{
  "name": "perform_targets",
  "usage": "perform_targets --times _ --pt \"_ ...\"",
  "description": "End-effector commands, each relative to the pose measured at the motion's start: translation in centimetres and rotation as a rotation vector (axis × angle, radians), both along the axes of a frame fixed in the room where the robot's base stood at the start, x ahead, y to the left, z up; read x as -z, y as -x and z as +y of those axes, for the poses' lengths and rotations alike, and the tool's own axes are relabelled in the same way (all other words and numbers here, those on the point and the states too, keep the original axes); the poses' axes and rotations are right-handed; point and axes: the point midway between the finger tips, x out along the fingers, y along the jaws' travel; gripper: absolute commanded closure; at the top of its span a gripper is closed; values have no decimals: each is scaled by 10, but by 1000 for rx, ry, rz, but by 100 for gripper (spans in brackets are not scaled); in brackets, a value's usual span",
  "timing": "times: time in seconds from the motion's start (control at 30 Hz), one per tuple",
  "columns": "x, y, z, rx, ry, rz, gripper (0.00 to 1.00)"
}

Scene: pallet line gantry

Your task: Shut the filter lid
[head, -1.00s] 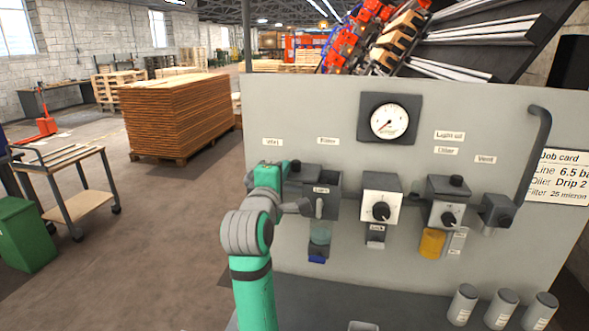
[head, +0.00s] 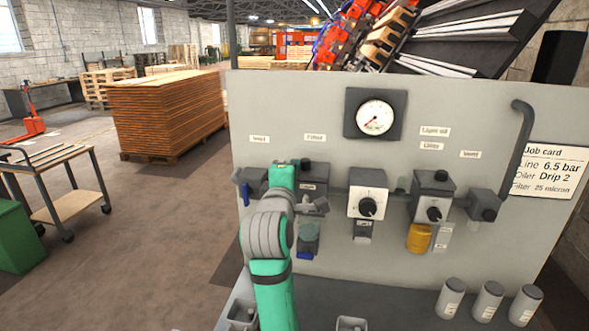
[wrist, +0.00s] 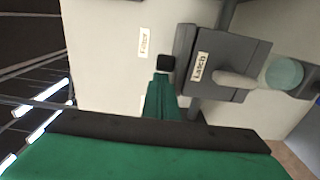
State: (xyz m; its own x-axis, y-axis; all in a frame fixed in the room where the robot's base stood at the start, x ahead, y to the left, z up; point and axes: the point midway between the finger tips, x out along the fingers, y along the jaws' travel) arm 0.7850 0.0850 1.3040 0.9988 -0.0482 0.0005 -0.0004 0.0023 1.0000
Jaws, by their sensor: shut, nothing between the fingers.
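The filter (head: 316,187) is a dark grey housing on the panel under a "Filter" label, partly hidden by my arm in the head view. Its lid (wrist: 184,46), a dark plate with a black knob (wrist: 165,62), lies across the housing's top; I cannot tell whether it is fully seated. The housing face bears a "Latch" label (wrist: 201,67), with a pale rounded latch lever (wrist: 235,80) beside it. The greenish bowl (head: 308,238) hangs below. My gripper (wrist: 163,78) is shut and empty, its green fingertips close by the knob; contact is unclear.
An inlet valve with a blue handle (head: 243,192) is left of my arm. The regulator (head: 367,201), oiler (head: 432,197) and gauge (head: 375,117) are to the right. Several grey canisters (head: 487,301) stand on the shelf.

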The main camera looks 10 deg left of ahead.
Motion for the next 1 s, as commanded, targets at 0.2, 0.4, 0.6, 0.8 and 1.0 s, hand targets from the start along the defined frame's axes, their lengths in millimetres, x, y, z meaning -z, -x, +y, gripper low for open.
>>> perform_targets --times 0.2,0.4,0.6,0.8,1.0 --pt "0 0 0 17 -1 2 100" --pt "0 4 36 7 2 0 100" --pt "0 48 32 16 0 -1 100" --pt "0 83 40 6 1 -1 100" --pt "0 102 44 2 0 -1 100"
